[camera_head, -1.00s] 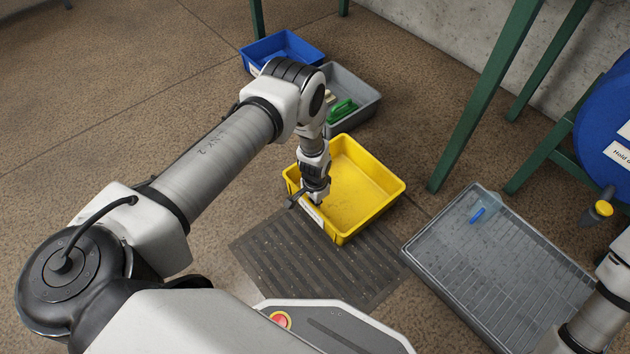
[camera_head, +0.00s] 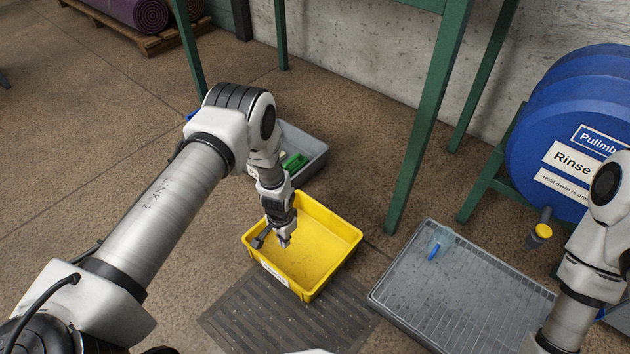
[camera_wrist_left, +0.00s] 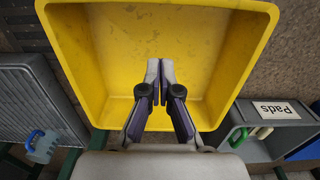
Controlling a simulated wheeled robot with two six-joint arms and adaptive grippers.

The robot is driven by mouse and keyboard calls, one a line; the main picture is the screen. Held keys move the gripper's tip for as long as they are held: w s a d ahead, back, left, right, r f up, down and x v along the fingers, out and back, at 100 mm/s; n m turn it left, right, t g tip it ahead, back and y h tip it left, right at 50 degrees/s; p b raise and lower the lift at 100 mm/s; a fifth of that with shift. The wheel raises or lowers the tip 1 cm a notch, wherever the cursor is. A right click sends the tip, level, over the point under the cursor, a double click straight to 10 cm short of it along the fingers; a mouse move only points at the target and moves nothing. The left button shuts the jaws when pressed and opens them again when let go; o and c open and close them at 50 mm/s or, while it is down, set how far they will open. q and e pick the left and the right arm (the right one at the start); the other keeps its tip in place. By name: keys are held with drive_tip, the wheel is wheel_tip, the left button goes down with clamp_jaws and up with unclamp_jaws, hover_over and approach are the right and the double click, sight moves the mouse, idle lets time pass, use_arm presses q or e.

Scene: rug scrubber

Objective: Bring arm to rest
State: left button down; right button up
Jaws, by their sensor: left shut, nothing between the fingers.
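My left gripper (camera_head: 285,240) is over the yellow bin (camera_head: 340,234), with its fingers pointing down. In the left wrist view its fingers (camera_wrist_left: 159,75) are together with nothing between them, above the bin's bare yellow floor (camera_wrist_left: 200,50). The bin looks empty and sits on the floor by a dark ribbed mat. My right arm (camera_head: 585,260) shows at the right edge. Its gripper cannot be made out.
A grey bin (camera_head: 312,162) with a green item (camera_head: 294,163) stands behind the yellow bin. A grey grated tray (camera_head: 470,290) holds a small blue item (camera_head: 434,251). Green table legs (camera_head: 412,170) and a blue drum (camera_head: 560,125) stand behind. Open floor lies left.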

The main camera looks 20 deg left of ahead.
use_arm(q)
drive_tip(key=shift+w, duration=0.1)
drive_tip(key=s+d+r+n, duration=0.1)
drive_tip(key=s+r, duration=0.2)
drive_tip(key=s, duration=0.6)
drive_tip(key=s+d+r+n+g+p, duration=0.1)
drive_tip(key=s+r, duration=0.2)
drive_tip(key=s, duration=0.6)
drive_tip(key=s+r+n, duration=0.1)
drive_tip(key=s+r, duration=0.3)
drive_tip(key=s, duration=0.6)
wheel_tip(320, 180, up, 38)
drive_tip(key=w+n+t+p, duration=0.1)
drive_tip(key=p, duration=3.7)
drive_tip(key=shift+w, duration=0.4)
drive_tip(key=shift+d, duration=0.15)
